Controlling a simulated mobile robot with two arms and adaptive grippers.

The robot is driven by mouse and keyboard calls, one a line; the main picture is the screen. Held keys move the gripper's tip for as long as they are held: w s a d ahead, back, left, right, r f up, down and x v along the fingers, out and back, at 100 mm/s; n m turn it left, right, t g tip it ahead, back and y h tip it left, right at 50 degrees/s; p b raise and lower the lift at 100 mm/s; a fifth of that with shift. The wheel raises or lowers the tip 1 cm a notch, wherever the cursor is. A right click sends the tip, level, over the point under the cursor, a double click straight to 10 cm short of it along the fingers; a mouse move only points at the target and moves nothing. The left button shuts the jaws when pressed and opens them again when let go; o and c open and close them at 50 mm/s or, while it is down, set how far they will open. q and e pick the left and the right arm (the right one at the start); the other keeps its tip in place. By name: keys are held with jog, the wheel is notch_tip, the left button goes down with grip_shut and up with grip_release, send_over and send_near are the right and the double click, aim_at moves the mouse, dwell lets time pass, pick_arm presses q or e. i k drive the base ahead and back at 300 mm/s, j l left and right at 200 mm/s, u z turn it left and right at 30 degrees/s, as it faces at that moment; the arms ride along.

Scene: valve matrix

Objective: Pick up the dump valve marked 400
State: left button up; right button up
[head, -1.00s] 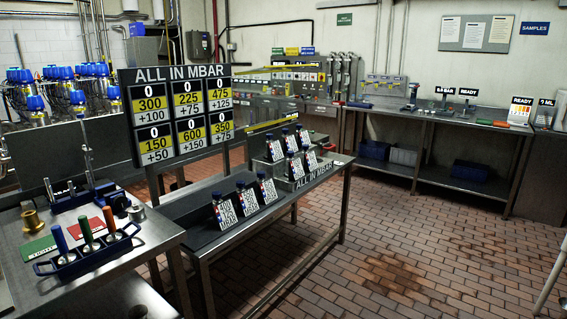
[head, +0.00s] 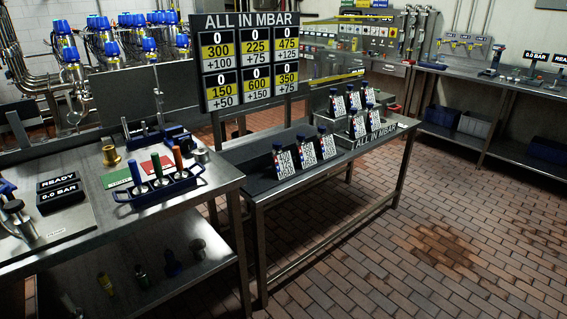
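Several small dump valves with dark blue caps and black-and-white label plates stand on the middle steel table (head: 262,180). The front row holds a left valve (head: 283,160), a middle valve (head: 306,151) and a right valve (head: 327,143). More stand on a raised step behind, including one valve (head: 357,124) and another valve (head: 373,117) at its front. The small labels are too blurred to read, so I cannot tell which valve is marked 400. Neither of my grippers is in view.
A board headed ALL IN MBAR (head: 246,60) stands behind the table. A steel bench (head: 215,192) at left carries a blue rack (head: 160,189) of handled tools and READY and 0.0 BAR signs (head: 62,190). Open brick floor (head: 440,230) lies to the right.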

aim_at(282, 167)
jog(key=i+l+u, duration=0.25)
jog(key=i+l, duration=0.3)
jog(key=i, duration=0.2)
jog(key=i+l+u, duration=0.25)
jog(key=i+l, duration=0.4)
